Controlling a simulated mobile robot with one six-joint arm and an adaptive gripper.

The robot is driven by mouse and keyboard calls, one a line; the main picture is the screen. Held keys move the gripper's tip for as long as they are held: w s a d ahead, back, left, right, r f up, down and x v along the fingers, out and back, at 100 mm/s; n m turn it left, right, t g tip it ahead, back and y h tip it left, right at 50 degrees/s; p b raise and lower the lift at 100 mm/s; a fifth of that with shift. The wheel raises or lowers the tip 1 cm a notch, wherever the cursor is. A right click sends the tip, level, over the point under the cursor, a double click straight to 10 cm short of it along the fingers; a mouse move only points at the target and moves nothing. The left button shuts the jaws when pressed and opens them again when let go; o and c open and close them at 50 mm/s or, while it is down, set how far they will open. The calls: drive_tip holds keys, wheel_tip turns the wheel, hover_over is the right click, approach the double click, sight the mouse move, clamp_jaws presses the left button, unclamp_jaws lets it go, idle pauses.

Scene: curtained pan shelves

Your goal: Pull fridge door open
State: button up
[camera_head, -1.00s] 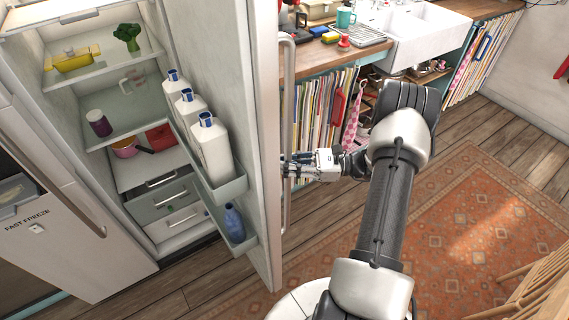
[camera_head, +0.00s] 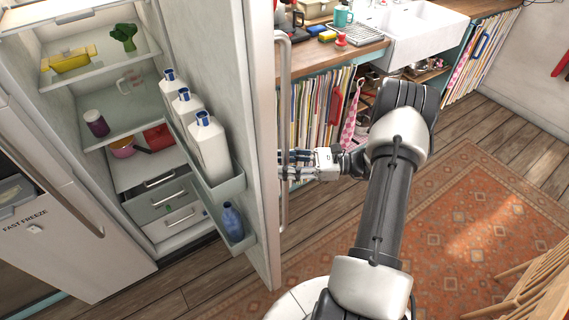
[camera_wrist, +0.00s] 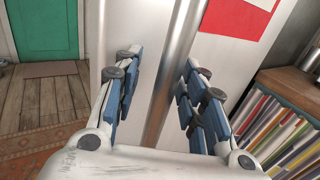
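The fridge door (camera_head: 262,190) stands wide open, with its inner shelves facing left and its outer face facing right. Its long vertical metal handle (camera_head: 284,90) is on the outer face. My gripper (camera_head: 284,165) is at the lower half of the handle in the head view. In the wrist view, the handle (camera_wrist: 178,70) runs between the blue-padded fingers of my gripper (camera_wrist: 155,97). The fridge interior (camera_head: 115,95) is exposed at the left.
White bottles (camera_head: 208,145) and a blue bottle (camera_head: 232,222) sit in the door racks. A counter (camera_head: 340,60) with a book shelf (camera_head: 310,110) below it stands to the right of the door. A wooden chair (camera_head: 525,290) is at the lower right.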

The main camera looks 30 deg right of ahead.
drive_tip(key=v, duration=1.2)
idle(0.5)
